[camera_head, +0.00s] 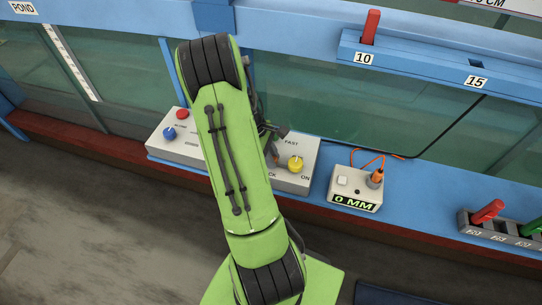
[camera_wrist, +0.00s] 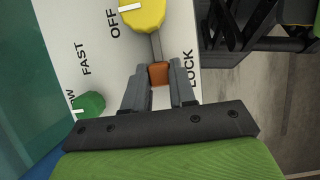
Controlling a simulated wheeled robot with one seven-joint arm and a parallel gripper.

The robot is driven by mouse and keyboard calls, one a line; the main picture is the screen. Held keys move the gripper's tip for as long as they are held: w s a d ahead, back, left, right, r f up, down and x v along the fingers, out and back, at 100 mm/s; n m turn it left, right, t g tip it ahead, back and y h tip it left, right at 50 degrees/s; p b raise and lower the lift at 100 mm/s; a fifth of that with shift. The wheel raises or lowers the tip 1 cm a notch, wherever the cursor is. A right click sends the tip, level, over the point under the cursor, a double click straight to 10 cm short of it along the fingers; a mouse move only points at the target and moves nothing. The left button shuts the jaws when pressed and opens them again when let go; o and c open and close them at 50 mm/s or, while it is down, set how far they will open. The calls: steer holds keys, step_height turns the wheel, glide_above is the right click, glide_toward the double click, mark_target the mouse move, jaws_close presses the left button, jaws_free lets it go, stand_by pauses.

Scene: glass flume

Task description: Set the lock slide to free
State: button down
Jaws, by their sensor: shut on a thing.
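The lock slide's small orange-brown knob (camera_wrist: 159,74) shows in the wrist view between my gripper's fingers (camera_wrist: 158,84), which are shut on it. A grey slot runs from the slide toward the yellow knob (camera_wrist: 142,14). The word LOCK is printed beside the slide, to the right; no FREE label can be seen. Part of my gripper (camera_head: 271,150) shows there at the arm's right edge, over the white control panel (camera_head: 303,157).
The panel also carries a green knob (camera_wrist: 90,105) by FAST, a red button (camera_head: 182,114) and a blue knob (camera_head: 169,133). A grey box reading 0 MM (camera_head: 343,200), with an orange cable, stands to the right. A rack with red and green pegs (camera_head: 500,232) is farther right.

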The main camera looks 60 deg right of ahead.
steer(key=shift+w+a+p, duration=0.15)
steer(key=shift+w+p, duration=0.25)
steer(key=shift+w, duration=0.8)
steer(key=c, duration=0.9)
jaws_free()
steer(key=shift+w, duration=0.1)
steer(key=p+v, duration=0.2)
steer(key=v, duration=1.3)
steer(key=shift+w+a+r, duration=0.1)
steer(key=shift+r, duration=0.3)
